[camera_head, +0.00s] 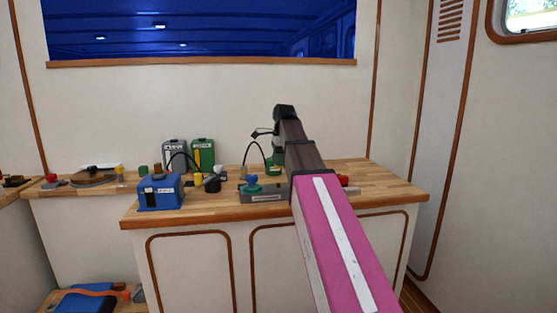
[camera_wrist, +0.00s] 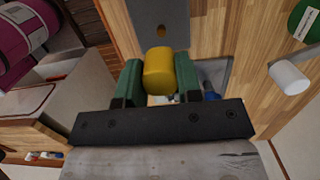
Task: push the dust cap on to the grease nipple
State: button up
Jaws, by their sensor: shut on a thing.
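My gripper (camera_wrist: 160,82) has green fingers, shut on a yellow, rounded cylinder that I take to be the dust cap (camera_wrist: 159,71). The cap sits between both fingers in the wrist view. A grey plate (camera_wrist: 163,12) with a small brass-coloured hole shows just beyond it; I cannot tell whether the cap touches it. I cannot make out the grease nipple in either view. In the head view my own arm covers the gripper and the cap.
The wooden workbench (camera_head: 378,181) carries a blue box (camera_head: 160,193), a grey can (camera_head: 174,154), a green can (camera_head: 203,153) and a grey block (camera_head: 264,196) with a blue-green knob. A white cylinder (camera_wrist: 290,77) and a blue piece (camera_wrist: 211,93) are right of the fingers.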

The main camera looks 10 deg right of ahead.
jog(key=shift+f, duration=2.8)
jog(key=shift+f, duration=1.4)
jog(key=o, duration=1)
jog(key=r, duration=0.3)
jog(key=d+r, duration=0.1)
jog(key=r, duration=0.6)
jog(key=shift+d+r, duration=0.15)
jog(key=shift+r, duration=0.2)
